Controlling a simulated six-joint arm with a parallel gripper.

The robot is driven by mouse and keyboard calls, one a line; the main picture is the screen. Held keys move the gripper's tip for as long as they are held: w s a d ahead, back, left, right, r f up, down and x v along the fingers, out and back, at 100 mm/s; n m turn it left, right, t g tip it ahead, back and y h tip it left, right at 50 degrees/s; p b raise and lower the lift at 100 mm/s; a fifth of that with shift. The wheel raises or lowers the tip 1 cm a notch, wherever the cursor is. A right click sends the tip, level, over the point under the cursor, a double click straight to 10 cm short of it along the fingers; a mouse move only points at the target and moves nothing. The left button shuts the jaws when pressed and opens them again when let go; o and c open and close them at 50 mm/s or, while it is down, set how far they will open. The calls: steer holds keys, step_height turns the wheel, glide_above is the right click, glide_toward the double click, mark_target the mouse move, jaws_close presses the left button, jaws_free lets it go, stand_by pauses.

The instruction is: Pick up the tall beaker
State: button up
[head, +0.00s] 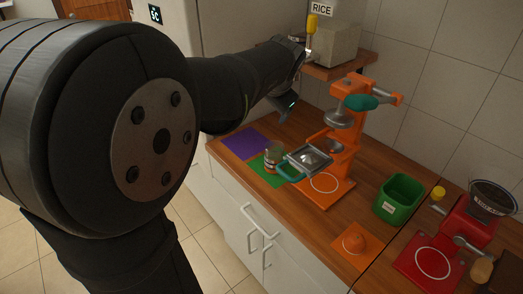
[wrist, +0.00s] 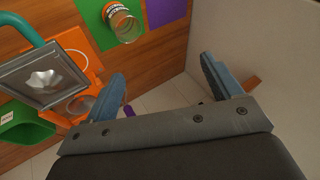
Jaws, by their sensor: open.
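A clear glass vessel (head: 272,160) with an orange band, likely the beaker, stands on a green mat (head: 258,171) on the wooden counter. It also shows at the top of the wrist view (wrist: 125,25), on its green mat. I cannot tell whether it is the tall one, as no second beaker is clear. My gripper (head: 284,106) is above the counter, behind and above the vessel in the head view. In the wrist view my gripper (wrist: 163,68) has its two blue-grey fingers wide apart, with nothing between them. The vessel is beyond the fingers, apart from them.
An orange press (head: 345,150) stands right of the vessel. A metal tray (head: 305,160) with a teal handle reaches close to it. A purple mat (head: 245,142) lies to the left. A green bin (head: 398,199) and red grinder (head: 430,255) stand further right. A shelf (head: 345,68) is behind.

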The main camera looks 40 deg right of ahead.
steer(key=w+a+f+n+t+h, duration=0.1)
steer(key=w+a+f+t+h, duration=0.1)
steer(key=w+f, duration=0.45)
steer(key=n+g+h, duration=0.1)
steer(key=g+h, duration=0.3)
steer(key=h, duration=0.3)
glide_toward(271, 160)
steer(key=x, duration=0.8)
steer(key=shift+w+x, duration=0.15)
steer(key=shift+x, duration=1.2)
steer(key=shift+w+x, duration=0.1)
steer(key=shift+x, duration=1.3)
steer(key=shift+a, duration=0.1)
steer(key=c, duration=1.1)
steer(key=shift+r, duration=0.1)
step_height(271, 160, up, 10)
steer(key=shift+f, duration=0.1)
